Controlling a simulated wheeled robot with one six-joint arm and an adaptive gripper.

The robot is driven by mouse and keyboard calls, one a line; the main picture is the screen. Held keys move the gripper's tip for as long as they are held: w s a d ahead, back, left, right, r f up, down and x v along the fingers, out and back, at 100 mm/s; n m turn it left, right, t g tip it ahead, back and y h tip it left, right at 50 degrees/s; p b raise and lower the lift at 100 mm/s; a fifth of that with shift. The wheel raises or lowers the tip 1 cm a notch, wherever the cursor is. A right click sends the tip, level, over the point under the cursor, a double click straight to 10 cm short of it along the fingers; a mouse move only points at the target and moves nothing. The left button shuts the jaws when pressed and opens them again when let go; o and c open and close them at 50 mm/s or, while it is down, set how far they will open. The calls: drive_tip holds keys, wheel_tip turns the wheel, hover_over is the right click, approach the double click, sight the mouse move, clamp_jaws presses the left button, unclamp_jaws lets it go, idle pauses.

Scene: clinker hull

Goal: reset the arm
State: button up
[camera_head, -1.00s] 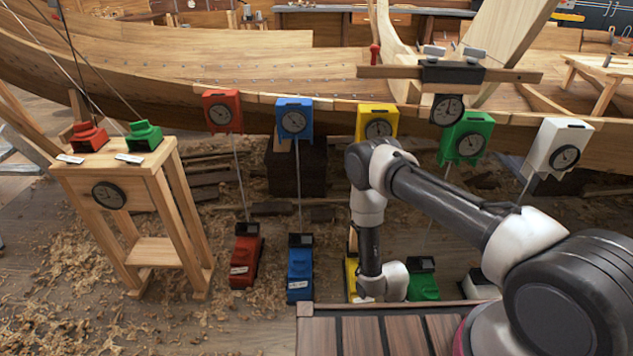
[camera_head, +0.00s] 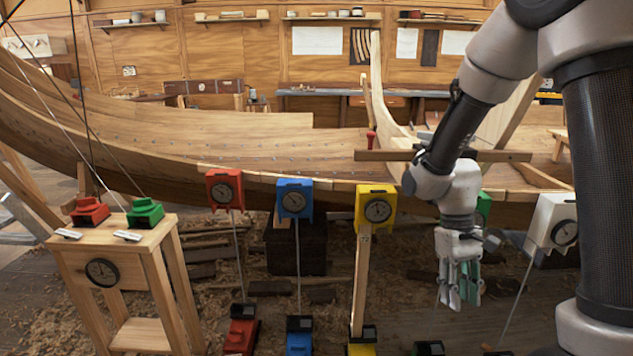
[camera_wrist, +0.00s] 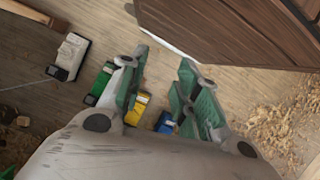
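My gripper (camera_head: 460,285) hangs pointing down at the right of the middle in the head view, in front of the hull and clear of the floor. Its fingers are apart in the wrist view (camera_wrist: 160,95), with nothing held between them. My arm bends down to it from the upper right. In the head view it covers most of the green gauge box (camera_head: 484,205) behind it.
Red (camera_head: 225,189), blue (camera_head: 294,199), yellow (camera_head: 376,208) and white (camera_head: 553,222) gauge boxes hang along the hull (camera_head: 150,135). Coloured blocks stand on the floor below. A wooden stand (camera_head: 105,245) with red and green blocks is at left.

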drive_tip(key=s+d+r+m+t, duration=0.1)
drive_tip(key=s+d+r+t, duration=0.1)
drive_tip(key=r, duration=0.5)
drive_tip(key=s+d+r+t, duration=0.2)
drive_tip(key=s+r+t, duration=0.1)
drive_tip(key=r, duration=0.4)
drive_tip(key=s+d+r+m+t, duration=0.1)
drive_tip(key=s+d+r+t, duration=0.1)
drive_tip(key=s+r, duration=0.3)
drive_tip(key=shift+d+r+m+t+y, duration=0.2)
drive_tip(key=shift+r+m+t+y, duration=0.15)
drive_tip(key=shift+r+t, duration=0.55)
drive_tip(key=shift+s, duration=0.1)
